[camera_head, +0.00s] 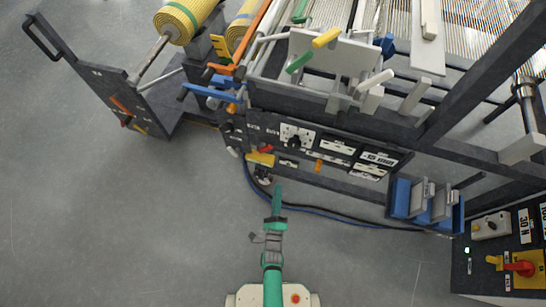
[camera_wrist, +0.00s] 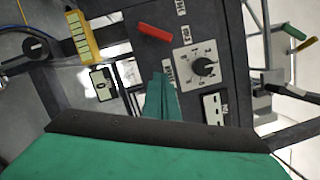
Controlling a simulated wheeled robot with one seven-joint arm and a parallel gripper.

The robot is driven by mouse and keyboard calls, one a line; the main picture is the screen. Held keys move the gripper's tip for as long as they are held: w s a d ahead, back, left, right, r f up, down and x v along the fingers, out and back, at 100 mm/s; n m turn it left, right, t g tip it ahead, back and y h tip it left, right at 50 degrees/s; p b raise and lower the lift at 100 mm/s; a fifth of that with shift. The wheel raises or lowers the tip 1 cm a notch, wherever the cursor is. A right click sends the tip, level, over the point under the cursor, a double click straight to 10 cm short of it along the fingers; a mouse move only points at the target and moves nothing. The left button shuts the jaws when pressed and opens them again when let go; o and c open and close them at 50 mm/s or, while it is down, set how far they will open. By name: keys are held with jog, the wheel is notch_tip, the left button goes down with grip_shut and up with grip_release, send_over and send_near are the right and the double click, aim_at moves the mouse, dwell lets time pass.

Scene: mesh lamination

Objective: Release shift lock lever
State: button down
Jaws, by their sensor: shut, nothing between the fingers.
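My gripper (camera_head: 277,194) is green and points up the picture at the machine's dark control panel. In the wrist view its narrow fingertips (camera_wrist: 158,88) are together and empty, in front of the panel. A short red lever (camera_wrist: 155,32) lies above the fingertips there, apart from them in the picture; it also shows in the head view (camera_head: 266,149). A yellow part (camera_head: 260,158) sits just below the red lever in the head view. I cannot read the labels, so I cannot tell which lever is the shift lock lever.
A black rotary knob on a white plate (camera_wrist: 204,66) is right of the fingertips. A blue holder (camera_head: 402,198) hangs at the machine's lower right, near a cabinet with a red switch (camera_head: 524,268). A dark cable (camera_head: 330,213) lies on the floor. Open floor (camera_head: 110,220) is at left.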

jog(key=w+m, duration=0.1)
jog(key=w+f+m, duration=0.1)
jog(key=w, duration=0.1)
jog(key=shift+w+d+m, duration=0.15)
jog(key=shift+d+m, duration=0.05)
jog(key=shift+m, duration=0.1)
jog(key=shift+w+h, duration=0.1)
jog(key=shift+h, duration=0.3)
jog(key=w+a+r, duration=0.2)
jog(key=w+r, duration=0.1)
jog(key=w, duration=0.7)
jog(key=shift+w+r, duration=0.25)
jog(key=shift+r, duration=0.05)
jog(key=shift+d, duration=0.1)
